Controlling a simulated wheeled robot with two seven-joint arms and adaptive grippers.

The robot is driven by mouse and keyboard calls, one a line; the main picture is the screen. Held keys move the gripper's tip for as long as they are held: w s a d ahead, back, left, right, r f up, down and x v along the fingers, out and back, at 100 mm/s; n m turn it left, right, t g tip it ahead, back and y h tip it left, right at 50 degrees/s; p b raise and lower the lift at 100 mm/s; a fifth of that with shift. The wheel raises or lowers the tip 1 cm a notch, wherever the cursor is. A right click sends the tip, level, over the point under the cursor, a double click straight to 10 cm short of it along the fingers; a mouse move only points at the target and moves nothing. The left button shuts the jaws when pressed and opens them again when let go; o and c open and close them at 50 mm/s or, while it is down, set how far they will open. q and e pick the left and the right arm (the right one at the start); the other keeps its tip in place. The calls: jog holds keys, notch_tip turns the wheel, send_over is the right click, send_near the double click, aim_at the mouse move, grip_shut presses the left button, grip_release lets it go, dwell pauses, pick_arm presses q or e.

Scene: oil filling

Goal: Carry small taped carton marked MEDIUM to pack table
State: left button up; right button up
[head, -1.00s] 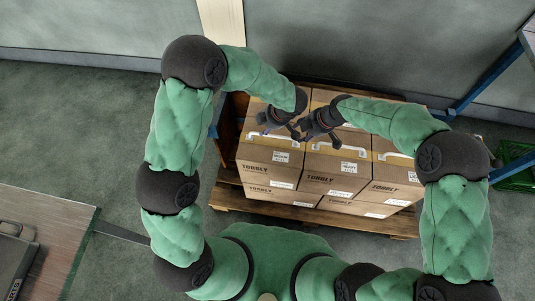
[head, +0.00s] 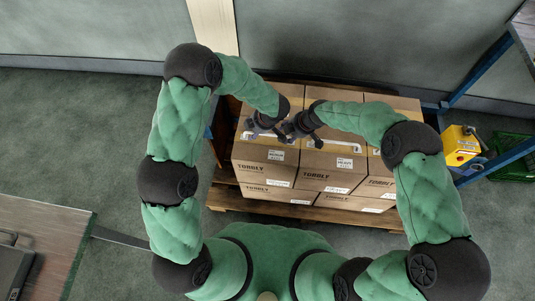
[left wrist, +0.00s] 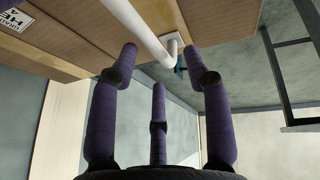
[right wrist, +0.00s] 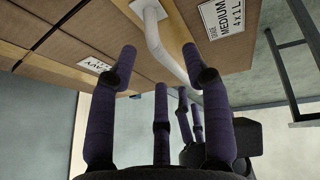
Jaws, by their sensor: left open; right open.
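A brown carton with a white label reading MEDIUM 4 x 1 L (right wrist: 225,18) shows at the top of the right wrist view, beside a white handle (right wrist: 165,40). In the head view I cannot tell which stacked carton it is. The left wrist view shows open fingers (left wrist: 160,75) near a white handle (left wrist: 140,30). The right fingers (right wrist: 160,75) are also near the handle, apparently not gripping it.
Several taped TORRLY cartons stand stacked on a wooden pallet (head: 300,208) against the wall. A wood-topped table (head: 45,235) is at the lower left. A yellow box (head: 460,145), a blue rack and a green crate (head: 512,160) are at the right. Floor at left is clear.

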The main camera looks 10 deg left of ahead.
aim_at(251, 132)
pick_arm(q)
jog(key=shift+x, duration=1.75)
pick_arm(e)
jog(key=shift+x, duration=1.75)
pick_arm(q)
grip_shut()
pick_arm(e)
grip_shut()
pick_arm(q)
jog(key=shift+w+r, duration=0.2)
jog(key=shift+r, duration=0.05)
pick_arm(e)
jog(key=shift+w+r, duration=0.25)
jog(key=shift+r, duration=0.1)
